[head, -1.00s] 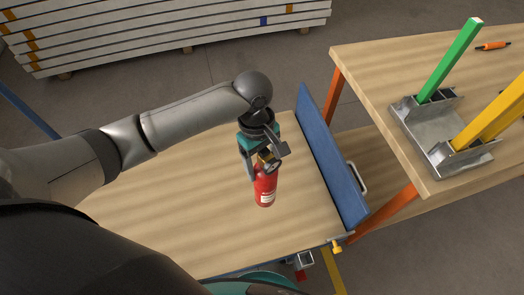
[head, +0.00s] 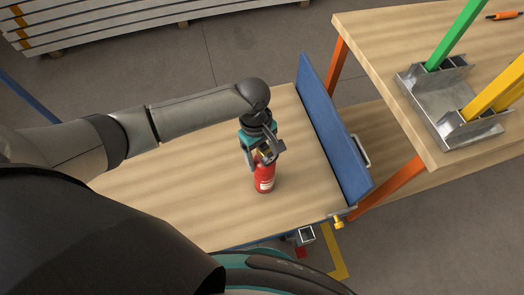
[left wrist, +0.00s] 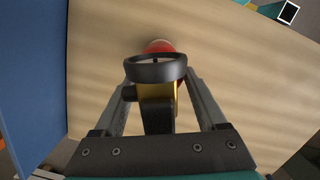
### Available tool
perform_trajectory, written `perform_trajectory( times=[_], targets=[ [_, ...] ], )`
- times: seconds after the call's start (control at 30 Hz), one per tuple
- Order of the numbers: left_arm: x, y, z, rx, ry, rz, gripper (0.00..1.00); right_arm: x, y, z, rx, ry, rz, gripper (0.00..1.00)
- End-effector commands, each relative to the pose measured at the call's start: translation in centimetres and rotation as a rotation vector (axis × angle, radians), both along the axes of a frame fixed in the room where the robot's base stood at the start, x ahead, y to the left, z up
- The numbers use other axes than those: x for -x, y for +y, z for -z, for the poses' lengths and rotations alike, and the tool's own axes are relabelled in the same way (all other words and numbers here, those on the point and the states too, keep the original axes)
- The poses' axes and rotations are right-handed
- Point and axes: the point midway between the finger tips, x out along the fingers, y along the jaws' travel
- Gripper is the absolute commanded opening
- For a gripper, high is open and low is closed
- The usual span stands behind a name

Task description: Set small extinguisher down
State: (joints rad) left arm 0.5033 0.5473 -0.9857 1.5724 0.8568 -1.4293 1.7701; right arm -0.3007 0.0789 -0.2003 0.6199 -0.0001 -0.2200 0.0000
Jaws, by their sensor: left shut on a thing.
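The small red extinguisher (head: 265,178) is upright over the wooden top of the cart (head: 190,195). I cannot tell for certain whether its base touches the wood. My left gripper (head: 261,152) is shut on the extinguisher's head from above. In the left wrist view the two fingers (left wrist: 160,105) flank the brass valve and the dark round ring of the extinguisher (left wrist: 157,68). Only a sliver of the red body shows beyond the ring. My right gripper is not in view.
A blue panel (head: 333,130) with a handle edges the cart's right side. Beyond it stands a wooden workbench (head: 390,40) with a metal fixture (head: 440,105) holding green and yellow bars. Bare wood surrounds the extinguisher on the cart.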

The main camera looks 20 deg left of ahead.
Motion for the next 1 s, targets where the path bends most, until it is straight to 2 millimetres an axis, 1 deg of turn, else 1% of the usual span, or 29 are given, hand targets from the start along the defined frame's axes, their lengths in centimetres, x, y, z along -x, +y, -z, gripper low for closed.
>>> perform_trajectory(
  times=[0.03, 0.23, 0.27, 0.47, 0.5, 0.8, 0.87, 0.97, 1.0],
  targets=[
    [-0.2, -0.2, -0.3, 0.005, -0.005, 0.000, 0.00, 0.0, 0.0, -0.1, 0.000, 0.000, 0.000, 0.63],
    [-0.2, -0.2, -0.2, 0.006, -0.005, 0.000, 0.00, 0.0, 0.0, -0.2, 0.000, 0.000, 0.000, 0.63],
    [0.0, 0.0, 0.1, 0.001, -0.001, 0.000, 0.75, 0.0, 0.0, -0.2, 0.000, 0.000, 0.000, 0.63],
    [0.0, 0.0, 0.1, 0.000, 0.000, 0.000, 0.98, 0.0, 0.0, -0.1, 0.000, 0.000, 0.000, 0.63],
    [0.0, 0.0, 0.1, 0.000, 0.000, 0.000, 1.00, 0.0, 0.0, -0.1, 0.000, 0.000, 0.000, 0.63],
    [-0.1, 0.0, -0.2, 0.001, -0.001, 0.001, 1.00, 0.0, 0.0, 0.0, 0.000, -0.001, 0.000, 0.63],
    [-0.1, 0.1, -1.0, 0.001, -0.001, 0.000, 1.00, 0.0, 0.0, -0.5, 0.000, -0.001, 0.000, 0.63],
    [-0.3, 0.2, -2.8, 0.003, -0.002, 0.001, 1.00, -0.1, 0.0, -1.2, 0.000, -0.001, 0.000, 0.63],
    [-0.3, 0.4, -3.7, 0.002, -0.003, 0.001, 1.00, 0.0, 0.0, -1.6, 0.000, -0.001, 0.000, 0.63]
  ],
)
